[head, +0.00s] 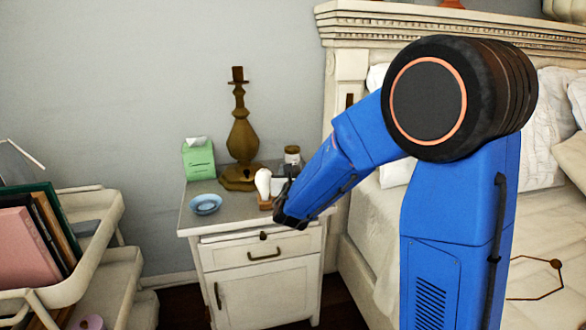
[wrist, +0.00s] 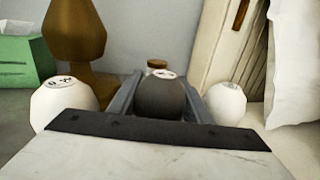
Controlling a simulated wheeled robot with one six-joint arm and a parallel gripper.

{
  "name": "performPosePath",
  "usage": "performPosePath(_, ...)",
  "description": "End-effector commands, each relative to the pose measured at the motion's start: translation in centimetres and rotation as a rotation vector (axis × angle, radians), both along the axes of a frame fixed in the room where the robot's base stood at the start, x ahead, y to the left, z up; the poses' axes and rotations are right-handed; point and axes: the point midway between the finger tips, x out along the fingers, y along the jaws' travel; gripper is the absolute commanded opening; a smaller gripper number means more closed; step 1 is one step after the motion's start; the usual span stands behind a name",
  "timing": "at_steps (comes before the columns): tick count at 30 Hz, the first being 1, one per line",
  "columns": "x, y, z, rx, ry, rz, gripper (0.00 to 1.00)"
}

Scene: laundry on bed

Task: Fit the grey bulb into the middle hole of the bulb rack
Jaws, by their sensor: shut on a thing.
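The grey bulb (wrist: 162,97) is dark and rounded with a pale marked top. In the wrist view it sits between the two fingers of my gripper (wrist: 161,100), which is shut on it. One white bulb (wrist: 64,103) stands to its left and another white bulb (wrist: 226,103) to its right. In the head view a white bulb (head: 263,182) stands upright in the wooden bulb rack (head: 265,204), beside my gripper (head: 280,214). My gripper hides the grey bulb and most of the rack there. I cannot tell whether the grey bulb is in the middle hole.
The nightstand (head: 228,220) also holds a blue bowl (head: 206,204), a green box (head: 198,160), a brown candlestick (head: 242,140) and a jar (head: 292,156). The bed (head: 375,215) is to the right. A cart (head: 100,222) with books is at the left.

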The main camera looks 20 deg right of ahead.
Motion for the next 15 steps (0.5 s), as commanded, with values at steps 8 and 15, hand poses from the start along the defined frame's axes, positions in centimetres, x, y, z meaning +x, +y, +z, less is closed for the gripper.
performPosePath(8,0.0,0.0,-0.29,0.0,0.0,0.0,0.23)
performPosePath(15,0.01,0.0,-0.52,0.0,0.0,0.0,0.23)
